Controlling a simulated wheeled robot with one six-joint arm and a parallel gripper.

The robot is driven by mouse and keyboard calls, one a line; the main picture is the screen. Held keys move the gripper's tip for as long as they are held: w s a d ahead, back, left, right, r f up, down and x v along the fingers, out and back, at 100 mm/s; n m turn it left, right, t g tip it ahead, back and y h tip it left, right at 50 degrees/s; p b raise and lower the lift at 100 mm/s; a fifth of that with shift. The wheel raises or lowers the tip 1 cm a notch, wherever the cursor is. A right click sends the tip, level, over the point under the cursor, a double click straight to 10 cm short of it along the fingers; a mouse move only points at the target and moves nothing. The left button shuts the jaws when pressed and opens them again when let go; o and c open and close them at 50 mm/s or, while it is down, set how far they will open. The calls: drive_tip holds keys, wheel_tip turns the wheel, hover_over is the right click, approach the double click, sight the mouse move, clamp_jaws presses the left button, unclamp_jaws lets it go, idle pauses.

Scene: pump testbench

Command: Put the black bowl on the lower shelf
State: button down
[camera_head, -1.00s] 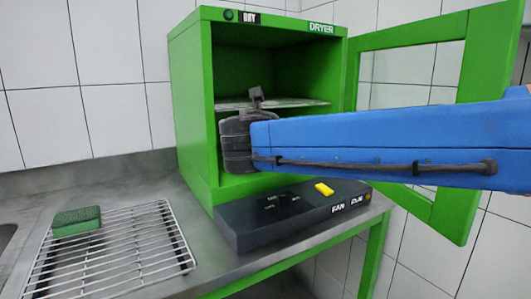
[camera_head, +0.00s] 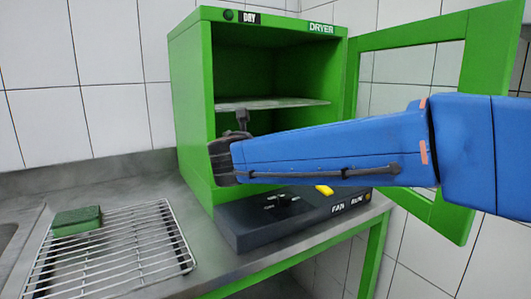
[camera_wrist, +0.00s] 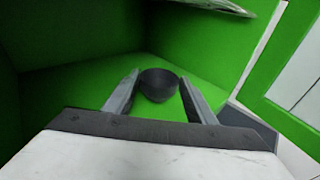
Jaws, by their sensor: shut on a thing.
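The black bowl (camera_wrist: 158,86) is between the two grey fingers of my gripper (camera_wrist: 159,77) in the wrist view. The fingers are shut on it. It is over the green floor (camera_wrist: 190,68) of the dryer, which is the lower level; I cannot tell whether it touches. In the head view the open green dryer (camera_head: 193,110) has a thin grey upper shelf (camera_head: 270,103) across its middle. My dark wrist is at the lower front left of the opening, below that shelf. The bowl and fingers are hidden in the head view.
The dryer door (camera_head: 478,75) stands open to the right, behind my blue arm. A dark control box (camera_head: 240,232) with a yellow switch (camera_head: 323,190) sits in front of the dryer. A wire rack (camera_head: 130,250) with a green sponge (camera_head: 77,220) is at the left.

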drive_tip(key=shift+w+a+f, duration=0.1)
drive_tip(key=shift+w+f, duration=0.05)
drive_tip(key=shift+f, duration=1.05)
drive_tip(key=c, duration=0.8)
unclamp_jaws()
drive_tip(key=shift+f, duration=0.15)
drive_tip(key=shift+s+r, duration=0.2)
drive_tip(key=v, duration=1.1)
drive_tip(key=shift+s, duration=0.3)
drive_tip(key=shift+a, duration=0.1)
